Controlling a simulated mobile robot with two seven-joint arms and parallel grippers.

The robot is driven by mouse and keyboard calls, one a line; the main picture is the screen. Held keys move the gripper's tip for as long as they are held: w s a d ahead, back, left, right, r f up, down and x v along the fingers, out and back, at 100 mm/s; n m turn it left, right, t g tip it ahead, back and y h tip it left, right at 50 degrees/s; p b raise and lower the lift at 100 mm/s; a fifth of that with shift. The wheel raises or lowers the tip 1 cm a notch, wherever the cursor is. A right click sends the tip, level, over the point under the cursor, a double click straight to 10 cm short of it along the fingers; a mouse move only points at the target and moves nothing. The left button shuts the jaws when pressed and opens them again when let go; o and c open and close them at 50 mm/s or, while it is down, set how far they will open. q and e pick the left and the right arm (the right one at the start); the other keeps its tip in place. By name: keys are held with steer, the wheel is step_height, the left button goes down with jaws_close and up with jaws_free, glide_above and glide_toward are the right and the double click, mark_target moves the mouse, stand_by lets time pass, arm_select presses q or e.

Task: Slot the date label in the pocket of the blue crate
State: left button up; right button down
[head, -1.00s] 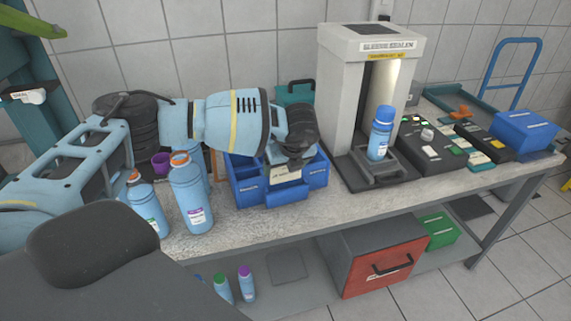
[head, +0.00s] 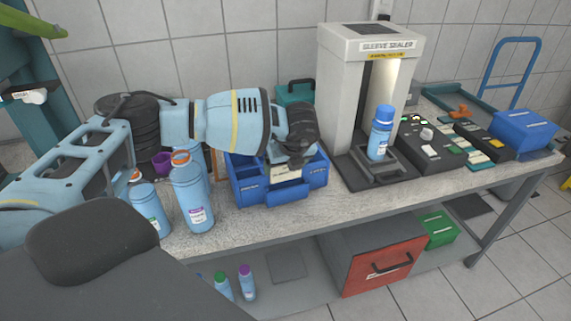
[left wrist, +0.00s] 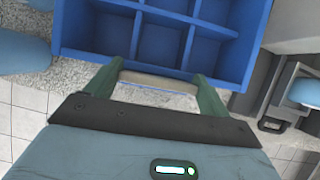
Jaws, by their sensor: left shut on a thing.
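The blue crate (head: 252,193) stands on the bench, left of the sleeve sealer. Its empty compartments show in the left wrist view (left wrist: 170,42). My left gripper (head: 292,163) is over the crate's front, pointing down. It is shut on the cream date label (head: 287,174). In the left wrist view the label (left wrist: 160,80) spans between the green fingers of my left gripper (left wrist: 168,88), edge-on along the crate's front wall. In the head view the label is just above the blue front pocket (head: 288,193). I cannot tell whether its lower edge is inside. My right gripper is not in view.
Blue bottles with orange caps (head: 191,195) stand close left of the crate. The sleeve sealer (head: 344,100) stands to the right with a blue-capped bottle (head: 380,135) at its front. A control box (head: 428,150) and a blue box (head: 524,131) are farther right.

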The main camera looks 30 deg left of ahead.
arm_select(q)
steer(key=shift+r, duration=0.1)
stand_by(0.7)
steer(key=o, duration=1.1)
steer(key=shift+c, duration=0.2)
steer(key=v, duration=0.8)
steer(key=shift+p, duration=0.45)
